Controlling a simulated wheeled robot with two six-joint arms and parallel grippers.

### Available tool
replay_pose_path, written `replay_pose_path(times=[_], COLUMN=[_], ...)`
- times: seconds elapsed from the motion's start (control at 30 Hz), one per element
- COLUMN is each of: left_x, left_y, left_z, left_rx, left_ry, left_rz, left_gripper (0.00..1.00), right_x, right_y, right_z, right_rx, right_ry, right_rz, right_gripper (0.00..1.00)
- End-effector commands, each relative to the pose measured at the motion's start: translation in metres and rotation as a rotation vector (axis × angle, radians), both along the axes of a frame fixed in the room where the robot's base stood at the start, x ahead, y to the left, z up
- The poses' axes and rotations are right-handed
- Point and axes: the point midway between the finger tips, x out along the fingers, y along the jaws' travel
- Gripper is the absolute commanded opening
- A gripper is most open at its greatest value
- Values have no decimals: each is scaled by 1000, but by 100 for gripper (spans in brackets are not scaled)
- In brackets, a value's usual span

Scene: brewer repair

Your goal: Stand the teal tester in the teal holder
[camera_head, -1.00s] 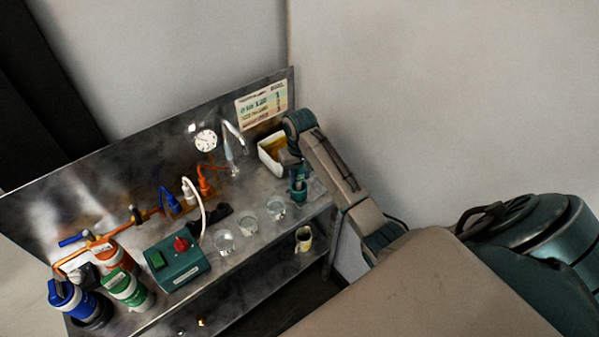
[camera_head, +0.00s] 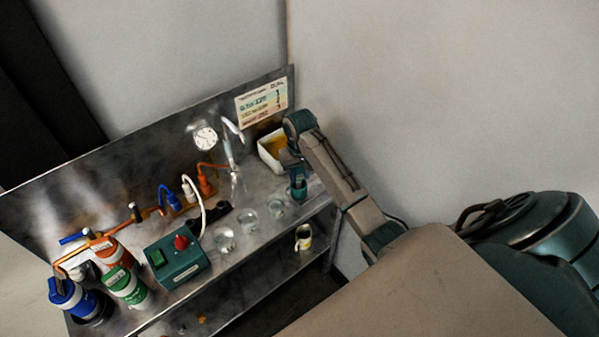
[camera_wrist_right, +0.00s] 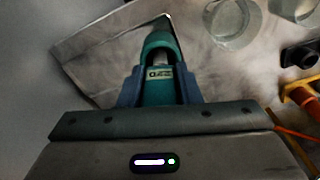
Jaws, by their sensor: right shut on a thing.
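The teal holder (camera_head: 299,190) stands at the right end of the metal bench, directly below my right gripper (camera_head: 295,172). In the right wrist view, a teal body with a small pale label, the teal tester (camera_wrist_right: 160,73), sits between the fingers of my right gripper (camera_wrist_right: 158,92), which is shut on it. A rounded teal rim (camera_wrist_right: 160,39) arches just beyond it. The tester's lower end is hidden, so I cannot tell how deep it sits in the holder. My left gripper is not in view.
A white bin (camera_head: 271,152) with yellow-brown contents stands behind the holder. Several glasses (camera_head: 248,219) stand to the left, and a teal control box (camera_head: 176,259) with a red knob is farther left. A mug (camera_head: 303,238) sits on the lower shelf. The bench edge is close by.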

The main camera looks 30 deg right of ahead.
Motion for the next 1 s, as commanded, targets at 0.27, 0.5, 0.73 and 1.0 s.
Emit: replay_pose_path(times=[0.27,0.5,0.73,1.0], left_x=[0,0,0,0], left_y=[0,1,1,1], left_z=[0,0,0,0], left_rx=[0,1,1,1], left_ry=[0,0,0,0], left_rz=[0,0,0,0], left_gripper=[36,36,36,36], right_x=[0,0,0,0], right_y=[0,0,0,0], right_z=[0,0,0,3], right_rx=[0,0,0,0], right_ry=[0,0,0,-1], right_rz=[0,0,0,0], right_gripper=[46,56,82,82])
